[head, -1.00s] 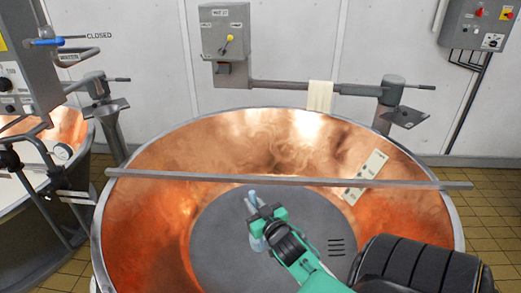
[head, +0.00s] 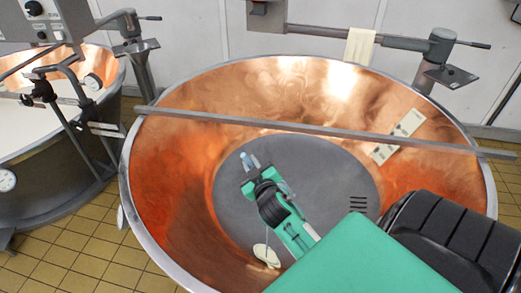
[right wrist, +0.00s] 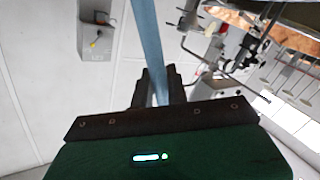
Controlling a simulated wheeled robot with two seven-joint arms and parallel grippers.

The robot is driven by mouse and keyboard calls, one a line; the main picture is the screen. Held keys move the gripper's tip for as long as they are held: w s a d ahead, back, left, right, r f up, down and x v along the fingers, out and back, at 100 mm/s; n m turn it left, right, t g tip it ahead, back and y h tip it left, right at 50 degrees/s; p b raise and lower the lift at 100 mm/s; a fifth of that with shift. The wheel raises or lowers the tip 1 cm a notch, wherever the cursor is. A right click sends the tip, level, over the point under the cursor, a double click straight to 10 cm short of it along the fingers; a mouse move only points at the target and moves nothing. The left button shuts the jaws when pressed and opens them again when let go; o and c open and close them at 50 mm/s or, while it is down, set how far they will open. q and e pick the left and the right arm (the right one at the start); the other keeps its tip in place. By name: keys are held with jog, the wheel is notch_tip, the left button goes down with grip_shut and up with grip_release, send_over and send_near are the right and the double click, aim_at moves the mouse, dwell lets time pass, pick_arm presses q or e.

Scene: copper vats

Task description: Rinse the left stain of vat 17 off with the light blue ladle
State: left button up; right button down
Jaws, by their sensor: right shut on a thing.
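The copper vat (head: 300,85) with a grey bottom (head: 330,180) fills the middle of the head view; no number on it is legible. My right gripper (head: 250,172) is inside the vat's outline, over the grey bottom, shut on the light blue ladle (head: 246,158). In the right wrist view the ladle's handle (right wrist: 148,45) runs up from between the fingers (right wrist: 160,92). The ladle's bowl cannot be made out. A cream patch (head: 266,256) shows low in the vat beside my arm; I cannot tell whether it is a stain. My left gripper is not in view.
A grey bar (head: 330,132) lies across the vat's rim. A pale strip with grey marks (head: 398,137) is on the right inner wall. A cream cloth (head: 360,46) hangs on the rail behind. A second vat (head: 45,130) with whitish contents stands left, tiled floor (head: 85,262) between.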

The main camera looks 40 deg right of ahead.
jog(key=w+a+f+n+b, duration=0.2)
jog(key=a+f+n+b, duration=0.1)
jog(key=f, duration=0.4)
jog(key=w+a+f+n+g+h+b, duration=0.1)
jog(key=w+a+f+n+b, duration=0.1)
jog(key=a+f+n, duration=0.3)
jog(key=w+a+f+n+g+h+b, duration=0.1)
jog(key=w+a+f+n+b, duration=0.2)
jog(key=f, duration=0.6)
jog(key=shift+a+f+n+b, duration=0.35)
jog(key=shift+a+n+b, duration=0.05)
jog(key=shift+a+b, duration=0.75)
jog(key=shift+w+d, duration=0.1)
jog(key=shift+w, duration=0.05)
